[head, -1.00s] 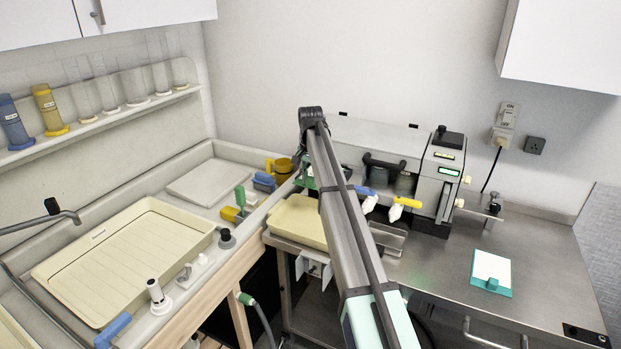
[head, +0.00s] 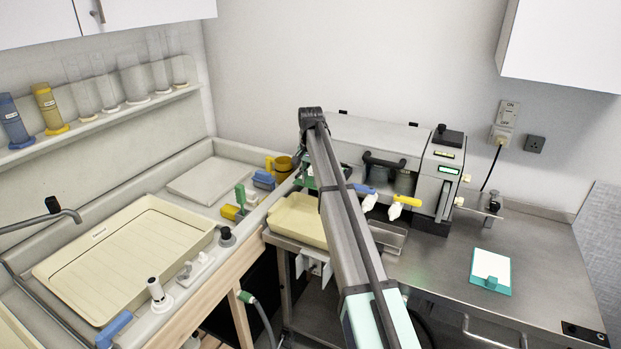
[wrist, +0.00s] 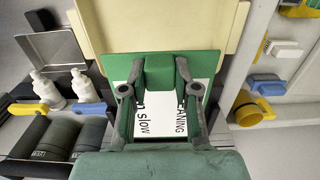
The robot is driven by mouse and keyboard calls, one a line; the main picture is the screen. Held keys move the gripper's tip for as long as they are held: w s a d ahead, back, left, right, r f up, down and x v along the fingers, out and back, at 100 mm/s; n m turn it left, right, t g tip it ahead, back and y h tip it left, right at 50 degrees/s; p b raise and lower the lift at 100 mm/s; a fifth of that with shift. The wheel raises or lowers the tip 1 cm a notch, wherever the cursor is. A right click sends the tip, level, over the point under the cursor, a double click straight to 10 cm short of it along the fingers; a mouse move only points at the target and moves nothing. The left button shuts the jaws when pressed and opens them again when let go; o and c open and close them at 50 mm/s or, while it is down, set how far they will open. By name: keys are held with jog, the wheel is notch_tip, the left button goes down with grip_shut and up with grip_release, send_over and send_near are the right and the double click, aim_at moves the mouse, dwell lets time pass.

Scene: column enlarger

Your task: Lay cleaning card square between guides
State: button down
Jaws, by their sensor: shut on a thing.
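The cleaning card (wrist: 194,92) is in the wrist view, a green plate with a white face and black print; "ANING" and "slow" can be read. A raised green grip block (wrist: 158,72) stands on it. My gripper (wrist: 156,80) is shut on this block, one finger on each side. The card's near part is hidden by my gripper. In the head view my arm hides most of the card; a green bit (head: 304,181) shows beside the arm's far end, by the grey processor (head: 375,140). I cannot make out the guides.
A cream tray (wrist: 160,28) lies just beyond the card.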

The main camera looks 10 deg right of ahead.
jog(key=shift+f, duration=0.4)
dwell(0.5)
jog(key=c, duration=0.8)
grip_release()
jog(key=shift+r, duration=0.15)
jog(key=shift+r+p, duration=1.85)
jog(key=shift+r, duration=1.95)
jog(key=shift+r, duration=0.1)
notch_tip(320, 180, up, 12)
jog(key=shift+f, duration=0.1)
